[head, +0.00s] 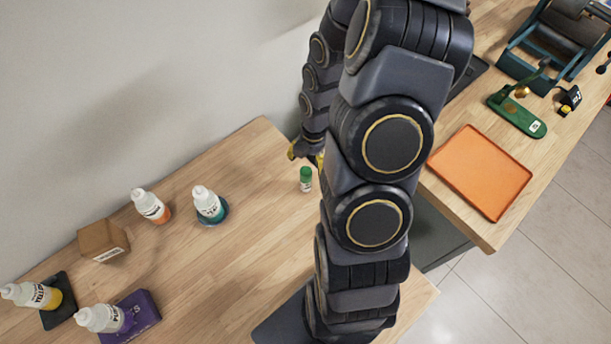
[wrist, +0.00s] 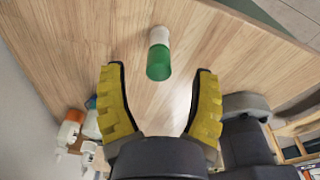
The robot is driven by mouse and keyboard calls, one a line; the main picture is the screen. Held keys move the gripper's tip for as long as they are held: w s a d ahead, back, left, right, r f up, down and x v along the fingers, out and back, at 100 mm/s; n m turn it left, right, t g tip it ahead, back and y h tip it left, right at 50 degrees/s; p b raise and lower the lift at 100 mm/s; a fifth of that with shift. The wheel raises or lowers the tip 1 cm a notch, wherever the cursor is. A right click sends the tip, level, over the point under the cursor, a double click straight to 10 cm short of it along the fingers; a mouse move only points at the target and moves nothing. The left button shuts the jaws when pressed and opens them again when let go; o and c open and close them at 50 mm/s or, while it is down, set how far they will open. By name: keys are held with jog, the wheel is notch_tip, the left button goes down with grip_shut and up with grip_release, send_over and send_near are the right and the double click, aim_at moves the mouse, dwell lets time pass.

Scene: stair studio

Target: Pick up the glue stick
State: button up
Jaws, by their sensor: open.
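The glue stick (head: 306,180) is a small white cylinder with a green cap. It stands on the wooden table, just left of my arm in the head view. In the wrist view the glue stick (wrist: 158,55) is ahead of my gripper (wrist: 160,85), roughly centred between the lines of the two yellow fingers and beyond their tips. The fingers are spread and empty, and do not touch it. In the head view my gripper (head: 306,155) is mostly hidden behind my arm, with only a bit of yellow showing.
White bottles with orange (head: 151,206) and teal (head: 208,204) paint stand to the left. A cardboard box (head: 103,241), a yellow paint bottle (head: 32,295) and a purple box (head: 138,316) are further left. An orange tray (head: 480,172) lies on the right bench. The table around the glue stick is clear.

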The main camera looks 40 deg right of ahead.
aim_at(305, 178)
jog(key=f, duration=0.2)
jog(key=a+f, duration=0.1)
jog(key=f, duration=0.1)
jog(key=shift+s+f, duration=0.1)
jog(key=shift+f, duration=0.25)
grip_shut()
